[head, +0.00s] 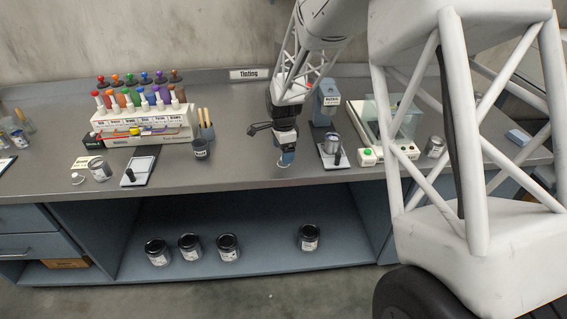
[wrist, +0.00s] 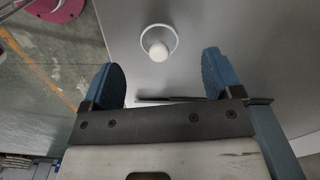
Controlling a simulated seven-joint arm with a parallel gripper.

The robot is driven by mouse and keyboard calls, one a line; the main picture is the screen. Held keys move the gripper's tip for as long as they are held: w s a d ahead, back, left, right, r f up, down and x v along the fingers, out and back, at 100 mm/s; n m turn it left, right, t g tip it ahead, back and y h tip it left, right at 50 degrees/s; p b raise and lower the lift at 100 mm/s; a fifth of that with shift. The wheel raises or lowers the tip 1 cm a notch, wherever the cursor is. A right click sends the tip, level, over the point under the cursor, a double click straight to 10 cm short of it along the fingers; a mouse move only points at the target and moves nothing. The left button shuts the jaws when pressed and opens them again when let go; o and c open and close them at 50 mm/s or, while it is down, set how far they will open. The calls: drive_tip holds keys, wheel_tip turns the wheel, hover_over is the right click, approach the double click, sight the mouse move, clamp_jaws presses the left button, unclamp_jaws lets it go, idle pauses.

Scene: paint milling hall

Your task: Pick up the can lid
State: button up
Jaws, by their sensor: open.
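The can lid (wrist: 173,39) shows in the wrist view as a pale ring-rimmed disc with a round white knob (wrist: 159,51) on it. It is on or just over the grey counter, ahead of and between my blue fingertips. My gripper (wrist: 164,72) is open, with a finger to either side and clear space between each finger and the lid. In the head view my gripper (head: 285,157) points down near the counter's front edge, and a pale rim of the lid (head: 284,165) shows just under it. The fingers hide part of the lid there.
A can on a dark stand (head: 332,160) is close on the right, before a blue dispenser (head: 328,98). An open can (head: 99,171) stands farther left. The counter (head: 235,170) between cup and gripper is clear.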

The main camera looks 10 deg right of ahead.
drive_tip(key=shift+f, duration=2.05)
drive_tip(key=shift+c, duration=0.5)
drive_tip(key=c, duration=0.9)
